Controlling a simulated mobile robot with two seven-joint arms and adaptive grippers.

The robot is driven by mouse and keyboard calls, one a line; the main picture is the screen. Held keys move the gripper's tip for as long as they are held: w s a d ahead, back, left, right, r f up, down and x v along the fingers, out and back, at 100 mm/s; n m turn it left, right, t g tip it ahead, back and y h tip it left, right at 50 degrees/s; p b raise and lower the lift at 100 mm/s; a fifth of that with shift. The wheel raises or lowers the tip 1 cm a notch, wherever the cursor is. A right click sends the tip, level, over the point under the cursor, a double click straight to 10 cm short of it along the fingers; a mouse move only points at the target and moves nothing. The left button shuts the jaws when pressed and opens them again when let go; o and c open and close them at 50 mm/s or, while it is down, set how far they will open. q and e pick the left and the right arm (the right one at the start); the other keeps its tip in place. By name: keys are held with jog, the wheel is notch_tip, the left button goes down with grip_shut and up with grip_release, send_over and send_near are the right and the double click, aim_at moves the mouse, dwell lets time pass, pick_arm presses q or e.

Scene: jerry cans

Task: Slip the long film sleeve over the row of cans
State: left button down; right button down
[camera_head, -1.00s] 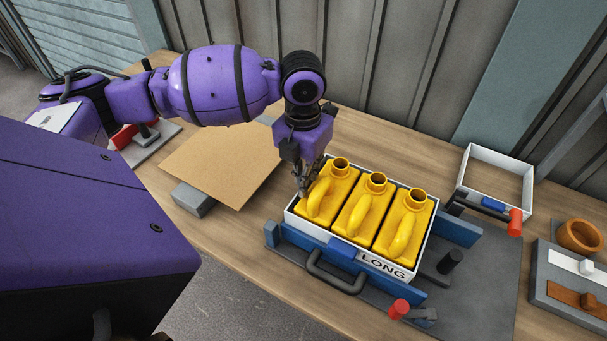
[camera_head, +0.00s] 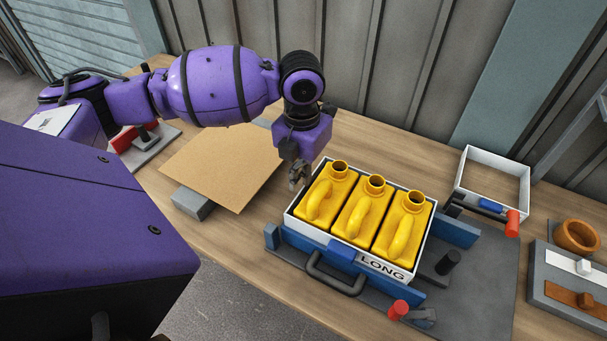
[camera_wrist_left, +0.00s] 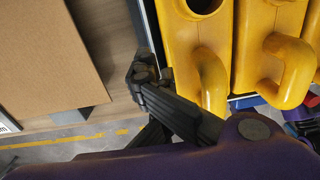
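Three yellow jerry cans (camera_head: 361,217) stand upright in a row, handles toward the front. The white long sleeve (camera_head: 429,232), marked "LONG", surrounds the row low down, with the cans' tops and necks standing above its rim. My left gripper (camera_head: 298,183) is just outside the sleeve's left end, beside the leftmost can (camera_head: 327,190). In the left wrist view, a dark finger (camera_wrist_left: 175,105) lies beside that can and the sleeve edge. The fingertips overlap, so I cannot tell whether they are apart or touch the sleeve. My right gripper is out of view.
A blue fixture with a black handle (camera_head: 336,277) and red-knobbed clamps (camera_head: 398,309) surrounds the cans. A shorter white frame (camera_head: 494,154) stands at the back right. A brown board (camera_head: 222,165) lies left of my gripper. A grey tray with an orange-brown cup (camera_head: 577,236) is far right.

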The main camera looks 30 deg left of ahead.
pick_arm(q)
notch_tip(320, 180, up, 12)
dwell(0.5)
jog(key=shift+a, duration=0.1)
